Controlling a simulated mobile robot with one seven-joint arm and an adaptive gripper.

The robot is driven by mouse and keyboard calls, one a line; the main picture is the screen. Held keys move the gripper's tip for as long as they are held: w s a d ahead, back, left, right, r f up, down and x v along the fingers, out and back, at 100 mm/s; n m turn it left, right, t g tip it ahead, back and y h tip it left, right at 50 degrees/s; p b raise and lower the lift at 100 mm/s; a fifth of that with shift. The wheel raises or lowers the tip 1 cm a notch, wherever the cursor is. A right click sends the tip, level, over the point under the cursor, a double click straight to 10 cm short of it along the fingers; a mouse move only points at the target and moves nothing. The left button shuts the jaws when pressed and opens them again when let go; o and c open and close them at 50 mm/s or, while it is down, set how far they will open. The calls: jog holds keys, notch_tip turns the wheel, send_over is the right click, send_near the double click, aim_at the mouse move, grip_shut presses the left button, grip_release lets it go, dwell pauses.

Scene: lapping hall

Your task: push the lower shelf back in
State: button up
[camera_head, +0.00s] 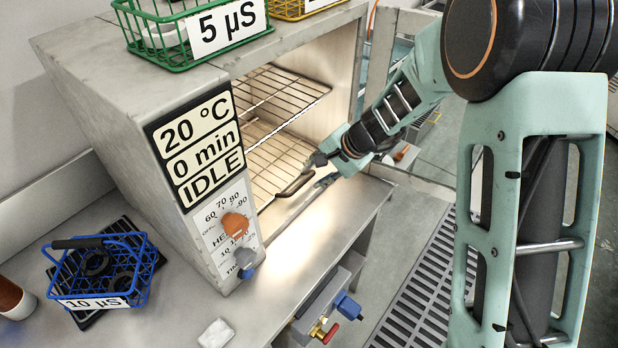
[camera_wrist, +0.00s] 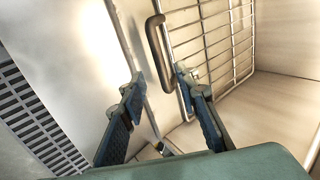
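The lower shelf (camera_head: 275,166) is a wire rack inside the open, lit oven (camera_head: 120,125). Its dark bar handle (camera_head: 296,184) is at the oven's front opening, and the front of the rack lies close to that edge. In the wrist view the rack (camera_wrist: 212,45) fills the upper right, and the handle (camera_wrist: 156,50) shows just ahead of the fingers. My gripper (camera_head: 318,170) is at the right end of the handle. In the wrist view my gripper (camera_wrist: 159,80) has its two fingers apart with nothing held. Whether a finger touches the handle I cannot tell.
An upper wire shelf (camera_head: 285,92) is above. A green basket (camera_head: 190,30) stands on the oven. A blue basket (camera_head: 105,268) with dark rings is on the bench at left, and a small white block (camera_head: 215,334) lies near the bench front. A floor grating (camera_head: 425,290) is at right.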

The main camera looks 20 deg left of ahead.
aim_at(305, 181)
jog(key=shift+x, duration=2.1)
grip_shut()
